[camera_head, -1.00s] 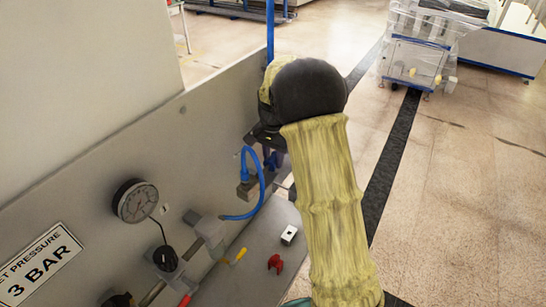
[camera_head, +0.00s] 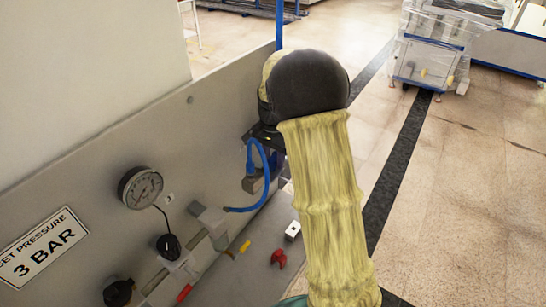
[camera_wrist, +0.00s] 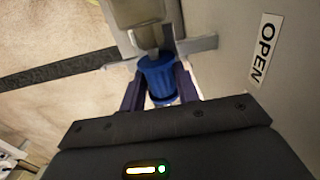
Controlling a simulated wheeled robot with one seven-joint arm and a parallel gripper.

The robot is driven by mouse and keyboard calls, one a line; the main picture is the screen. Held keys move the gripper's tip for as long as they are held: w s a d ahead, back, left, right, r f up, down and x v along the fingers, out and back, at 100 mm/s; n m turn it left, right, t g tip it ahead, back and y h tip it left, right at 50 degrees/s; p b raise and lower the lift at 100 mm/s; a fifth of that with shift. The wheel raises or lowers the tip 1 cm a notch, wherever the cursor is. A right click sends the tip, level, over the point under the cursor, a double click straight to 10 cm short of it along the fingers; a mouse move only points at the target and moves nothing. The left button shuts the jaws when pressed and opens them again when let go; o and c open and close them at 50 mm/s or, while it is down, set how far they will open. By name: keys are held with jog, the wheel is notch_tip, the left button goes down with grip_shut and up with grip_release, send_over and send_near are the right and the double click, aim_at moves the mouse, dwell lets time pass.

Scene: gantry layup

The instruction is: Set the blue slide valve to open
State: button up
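The blue slide valve (camera_wrist: 158,80) is a ribbed blue sleeve on a grey fitting, in the middle of the wrist view. My gripper (camera_wrist: 159,84) has one dark finger on each side of the sleeve, and the fingertips appear to press against it. In the head view my black wrist (camera_head: 307,92) and yellow-sleeved forearm cover most of the valve and the fingers. A white label reading OPEN (camera_wrist: 265,50) is on the panel to the right of the valve in the wrist view.
The grey panel (camera_head: 100,165) carries a pressure gauge (camera_head: 141,187), a "3 BAR" sign (camera_head: 42,246) and a blue hose (camera_head: 251,208). Small red (camera_head: 279,258) and yellow (camera_head: 245,246) parts show lower down. Open floor (camera_head: 470,215) lies to the right, with a wrapped cart (camera_head: 430,55) farther back.

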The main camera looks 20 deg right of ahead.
aim_at(273, 158)
jog(key=o, duration=0.4)
jog(key=shift+s+a, duration=0.2)
jog(key=shift+c, duration=0.2)
jog(key=shift+w+d, duration=0.15)
notch_tip(273, 158, up, 17)
jog(key=b, duration=0.3)
jog(key=shift+r, duration=0.2)
jog(key=shift+f, duration=0.1)
